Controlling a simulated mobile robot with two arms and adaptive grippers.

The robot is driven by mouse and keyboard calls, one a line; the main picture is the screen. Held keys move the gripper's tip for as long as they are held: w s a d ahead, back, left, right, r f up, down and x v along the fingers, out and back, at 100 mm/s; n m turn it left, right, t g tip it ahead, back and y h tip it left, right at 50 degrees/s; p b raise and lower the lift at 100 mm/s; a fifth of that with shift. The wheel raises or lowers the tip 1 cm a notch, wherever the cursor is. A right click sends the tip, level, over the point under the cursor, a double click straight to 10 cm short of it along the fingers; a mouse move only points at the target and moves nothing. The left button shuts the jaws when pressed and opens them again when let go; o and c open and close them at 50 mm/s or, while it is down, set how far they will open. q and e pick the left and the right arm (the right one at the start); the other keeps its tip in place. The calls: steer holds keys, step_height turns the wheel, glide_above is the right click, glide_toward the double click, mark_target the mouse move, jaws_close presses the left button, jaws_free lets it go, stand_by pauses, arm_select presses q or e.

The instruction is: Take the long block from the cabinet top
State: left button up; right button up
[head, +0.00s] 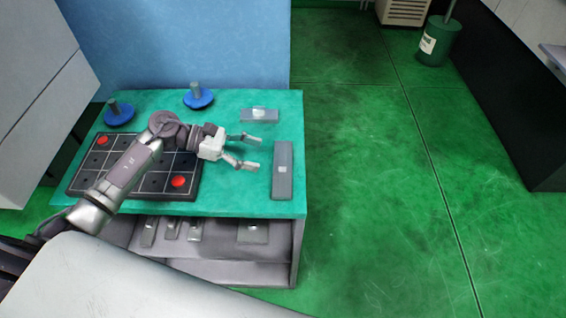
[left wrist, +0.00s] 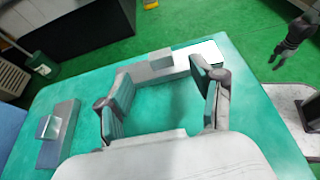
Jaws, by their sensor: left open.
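The long block (head: 282,185) is a grey bar with a small pale square piece on top. It lies on the green cabinet top (head: 225,206) near its right edge. It also shows in the left wrist view (left wrist: 185,66), beyond my fingertips, its right end partly hidden by a finger. My left gripper (head: 259,155) is open and empty, just left of the long block, with its fingers pointing right toward it. In the left wrist view, the open fingers (left wrist: 160,80) have bare green top between them.
A shorter grey block (head: 259,114) lies behind the gripper. A black gridded tray (head: 128,183) with red discs and two blue-based knobs (head: 198,97) occupy the left side. Several grey pieces sit on the shelf (head: 215,262) below. Green floor lies open to the right.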

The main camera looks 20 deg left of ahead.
mark_target(279, 161)
arm_select(q)
steer(key=shift+w+d+f, duration=0.15)
steer(key=shift+d+f, duration=0.05)
steer(key=shift+d, duration=0.4)
steer(key=p+x, duration=0.2)
steer(key=x, duration=0.2)
steer(key=shift+w+d+f+p, duration=0.1)
steer(key=shift+d+f+p, duration=0.05)
steer(key=shift+p, duration=0.2)
steer(key=shift+w+d+f, duration=0.1)
steer(key=shift+d+f, duration=0.15)
steer(key=shift+d, duration=0.05)
steer(key=shift+a, duration=0.1)
steer(key=shift+c, duration=0.4)
steer(key=shift+r, duration=0.1)
jaws_close()
